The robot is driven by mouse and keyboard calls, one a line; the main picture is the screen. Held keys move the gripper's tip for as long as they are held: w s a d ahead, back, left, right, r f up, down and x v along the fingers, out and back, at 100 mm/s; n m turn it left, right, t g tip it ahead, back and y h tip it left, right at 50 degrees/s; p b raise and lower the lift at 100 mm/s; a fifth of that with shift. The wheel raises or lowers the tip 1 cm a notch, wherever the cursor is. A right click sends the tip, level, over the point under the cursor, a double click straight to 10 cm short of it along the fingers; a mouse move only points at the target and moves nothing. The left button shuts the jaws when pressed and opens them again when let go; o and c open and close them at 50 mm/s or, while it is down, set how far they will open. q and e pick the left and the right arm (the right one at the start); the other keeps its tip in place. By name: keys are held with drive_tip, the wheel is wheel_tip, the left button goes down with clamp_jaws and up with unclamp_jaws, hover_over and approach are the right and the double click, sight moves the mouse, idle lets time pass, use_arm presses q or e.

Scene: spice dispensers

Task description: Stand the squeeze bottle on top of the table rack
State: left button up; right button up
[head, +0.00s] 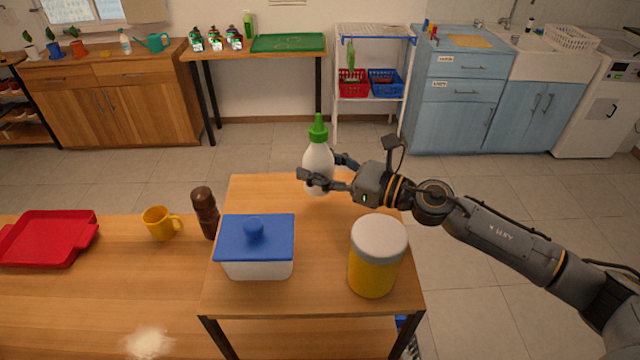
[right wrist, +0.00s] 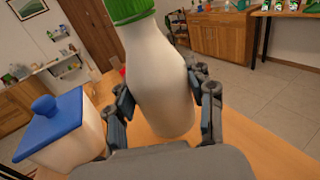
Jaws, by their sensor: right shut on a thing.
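The squeeze bottle (head: 318,158) is white with a green cap and stands upright at the far edge of the table rack. My right gripper (head: 322,180) reaches in from the right and is shut on the bottle's body. In the right wrist view the bottle (right wrist: 160,80) fills the middle between both fingers, with its base over the wooden top. I cannot tell whether the base touches the wood. The table rack (head: 325,285) has a wooden top and dark legs. My left gripper is not in view.
On the rack top are a white box with a blue lid (head: 255,245) at left and a yellow jar with a pale lid (head: 375,265) at right. A brown grinder (head: 205,211), yellow mug (head: 160,223) and red tray (head: 45,238) are left. The rack's middle is clear.

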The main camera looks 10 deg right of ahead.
drive_tip(key=f, duration=0.3)
drive_tip(key=shift+w+d+f, duration=0.15)
drive_tip(key=shift+w+f, duration=0.05)
drive_tip(key=shift+f, duration=0.05)
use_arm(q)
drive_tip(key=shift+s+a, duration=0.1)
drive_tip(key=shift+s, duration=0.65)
use_arm(e)
drive_tip(key=shift+f, duration=0.2)
drive_tip(key=o, duration=1.3)
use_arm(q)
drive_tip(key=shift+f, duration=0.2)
use_arm(e)
drive_tip(key=shift+o, duration=0.2)
drive_tip(key=shift+s, duration=0.1)
